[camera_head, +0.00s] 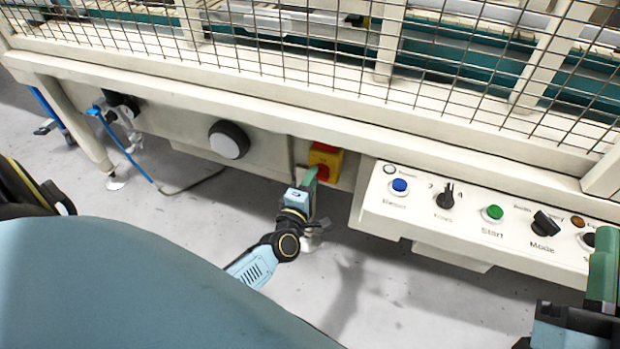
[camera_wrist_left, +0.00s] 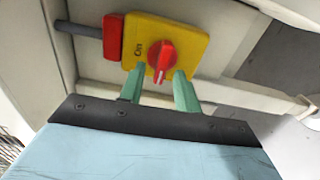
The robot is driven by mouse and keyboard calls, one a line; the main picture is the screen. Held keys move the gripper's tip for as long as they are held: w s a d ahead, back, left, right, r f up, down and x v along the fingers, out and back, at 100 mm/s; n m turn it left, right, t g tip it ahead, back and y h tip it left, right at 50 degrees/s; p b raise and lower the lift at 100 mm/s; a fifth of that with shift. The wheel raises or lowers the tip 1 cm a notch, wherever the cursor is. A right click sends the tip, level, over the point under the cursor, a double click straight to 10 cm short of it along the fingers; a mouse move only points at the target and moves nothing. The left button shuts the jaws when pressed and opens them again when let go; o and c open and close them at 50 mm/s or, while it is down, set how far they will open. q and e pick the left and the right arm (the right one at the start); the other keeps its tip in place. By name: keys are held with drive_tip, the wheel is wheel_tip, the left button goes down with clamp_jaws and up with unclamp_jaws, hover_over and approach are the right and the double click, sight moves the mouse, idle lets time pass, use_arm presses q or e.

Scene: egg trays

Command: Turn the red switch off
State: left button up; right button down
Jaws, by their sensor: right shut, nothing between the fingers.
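The red switch (camera_wrist_left: 162,52) is a round red knob with a pointer handle on a yellow plate (camera_wrist_left: 192,42), with the word "On" printed left of the knob. Its pointer points down in the left wrist view. In the head view the yellow switch box (camera_head: 335,157) sits under the machine's front rail, its knob partly hidden by my left gripper (camera_head: 310,176). In the left wrist view my left gripper (camera_wrist_left: 160,74) is open, its green fingertips on either side of the knob's lower end; contact cannot be told. My right gripper (camera_head: 602,268) is shut and empty at the far right.
A control panel with a blue button (camera_head: 400,186), a green button (camera_head: 494,212) and black knobs is right of the switch. A round black-and-white knob (camera_head: 229,140) is to the left. A red block (camera_wrist_left: 113,37) with a grey conduit adjoins the plate. Wire mesh (camera_head: 300,50) stands above.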

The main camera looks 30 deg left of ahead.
use_arm(q)
drive_tip(key=shift+s, duration=0.1)
